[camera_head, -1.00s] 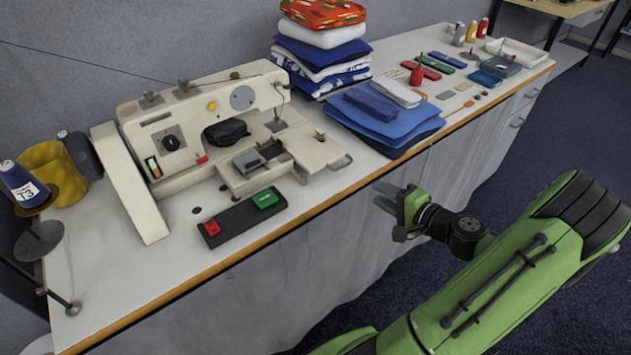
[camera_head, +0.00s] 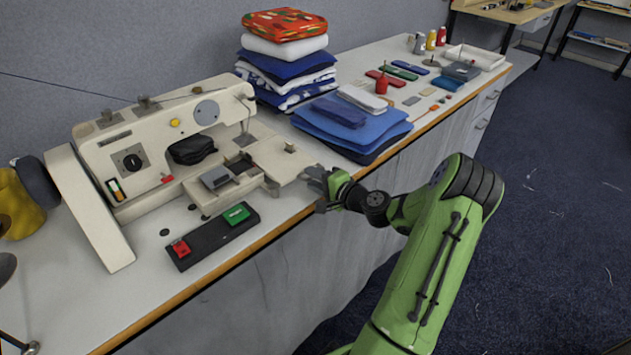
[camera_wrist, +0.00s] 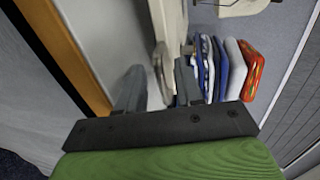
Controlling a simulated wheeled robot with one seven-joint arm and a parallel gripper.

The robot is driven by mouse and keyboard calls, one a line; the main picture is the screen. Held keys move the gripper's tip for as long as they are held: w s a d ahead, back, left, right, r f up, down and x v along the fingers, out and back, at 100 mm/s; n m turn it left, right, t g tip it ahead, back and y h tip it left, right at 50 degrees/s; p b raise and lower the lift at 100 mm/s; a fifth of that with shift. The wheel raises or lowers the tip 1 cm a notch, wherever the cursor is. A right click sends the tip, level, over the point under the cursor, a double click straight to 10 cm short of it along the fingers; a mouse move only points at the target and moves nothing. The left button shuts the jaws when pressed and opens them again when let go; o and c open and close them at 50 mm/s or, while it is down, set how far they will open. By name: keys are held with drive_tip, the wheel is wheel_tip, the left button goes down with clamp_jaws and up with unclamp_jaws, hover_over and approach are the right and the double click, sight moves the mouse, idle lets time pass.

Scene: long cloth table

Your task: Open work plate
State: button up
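The cream sewing machine (camera_head: 165,140) stands on the table. Its flat cream work plate (camera_head: 280,160) extends to the right of the machine's bed, with its end near the table's front edge. My gripper (camera_head: 318,190) is at that end of the plate. In the wrist view my gripper (camera_wrist: 158,85) has its two grey fingers apart, and the plate's rounded end tab (camera_wrist: 161,68) shows between them. I cannot tell whether a finger touches it. The head view partly hides the tab behind my gripper.
A black box with red and green buttons (camera_head: 213,236) lies in front of the machine. Folded blue cloths (camera_head: 350,128) lie right of the plate, with a cloth stack (camera_head: 285,60) behind. The wooden table edge (camera_head: 225,262) runs below my gripper.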

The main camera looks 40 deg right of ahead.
clamp_jaws()
idle(1.4)
